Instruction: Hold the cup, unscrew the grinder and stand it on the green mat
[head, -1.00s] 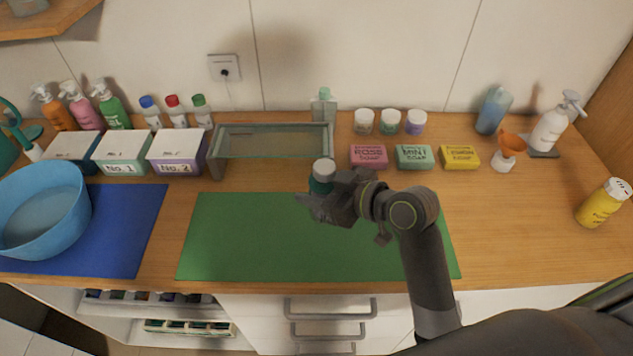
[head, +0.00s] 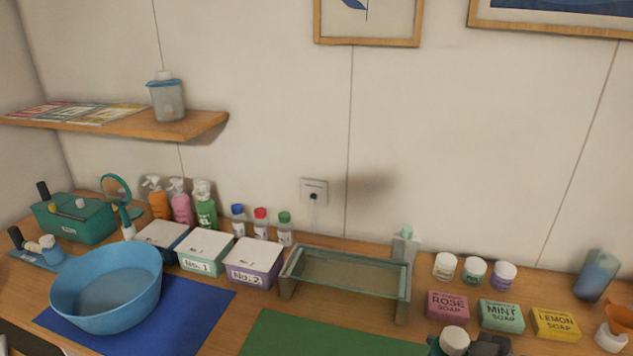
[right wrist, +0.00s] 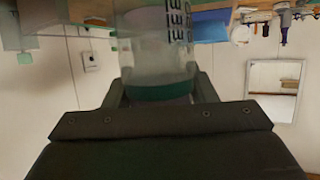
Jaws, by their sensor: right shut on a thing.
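A small upright vessel with a white top (head: 454,338) and a dark teal part below it is in my right gripper (head: 468,350), at the bottom edge of the head view. In the right wrist view, my right gripper (right wrist: 160,92) is shut on this vessel, which shows a pale translucent body (right wrist: 155,60) and a teal band. Whether it is the grinder, the cup or both joined, I cannot tell. The green mat (head: 320,337) shows only its far part, left of the gripper. My left gripper is not in view.
A glass-topped stand (head: 345,275) is behind the green mat. Soap boxes (head: 502,315) and small jars stand behind and right of the gripper. A blue basin (head: 107,290) is on a blue mat (head: 205,312) at left. Lidded boxes (head: 250,262) stand between.

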